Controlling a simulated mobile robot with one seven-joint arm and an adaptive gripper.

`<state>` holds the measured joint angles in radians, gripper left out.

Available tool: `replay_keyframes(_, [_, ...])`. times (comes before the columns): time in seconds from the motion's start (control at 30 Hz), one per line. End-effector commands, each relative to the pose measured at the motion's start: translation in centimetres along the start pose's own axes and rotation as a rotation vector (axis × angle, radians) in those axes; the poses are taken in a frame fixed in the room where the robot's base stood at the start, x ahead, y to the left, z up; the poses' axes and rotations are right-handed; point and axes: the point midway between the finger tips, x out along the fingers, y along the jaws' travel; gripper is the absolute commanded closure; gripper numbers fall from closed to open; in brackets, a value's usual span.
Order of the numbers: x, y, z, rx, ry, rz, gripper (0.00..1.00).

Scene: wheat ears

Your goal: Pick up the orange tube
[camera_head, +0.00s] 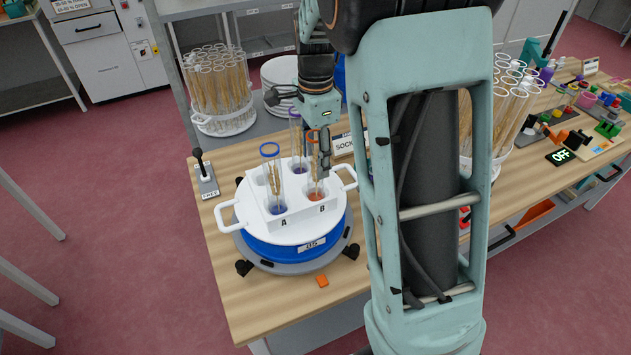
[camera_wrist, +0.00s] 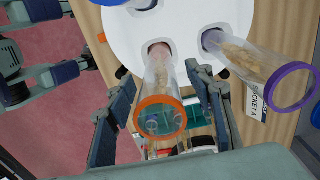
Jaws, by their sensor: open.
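The orange tube (camera_head: 315,190) is a clear tube with an orange rim and wheat inside. It stands in the white rack (camera_head: 290,213) in the hole by the letter B. In the wrist view the orange tube (camera_wrist: 158,101) points up toward the camera, between the two fingers of my gripper (camera_wrist: 165,105). The fingers are apart, one on each side of it. In the head view my gripper (camera_head: 324,150) is over the tube's top and hides part of it.
A blue-rimmed tube (camera_head: 272,180) stands by the letter A. A purple-rimmed tube (camera_wrist: 262,72) stands close beside the right finger; it also shows in the head view (camera_head: 297,135). The rack sits on a white round tray with handles (camera_head: 227,214). A lever (camera_head: 204,172) stands on the left.

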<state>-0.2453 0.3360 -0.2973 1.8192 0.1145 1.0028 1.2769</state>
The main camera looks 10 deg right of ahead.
Motion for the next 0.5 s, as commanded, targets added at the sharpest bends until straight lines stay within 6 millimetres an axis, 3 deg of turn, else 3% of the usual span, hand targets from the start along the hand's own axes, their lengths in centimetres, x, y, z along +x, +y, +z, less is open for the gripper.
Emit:
replay_keyframes(0.17, [-0.01,-0.01,0.0,0.0,0.0,0.0,0.53])
replay_keyframes(0.5, [-0.04,0.0,0.01,0.0,0.0,0.0,0.9])
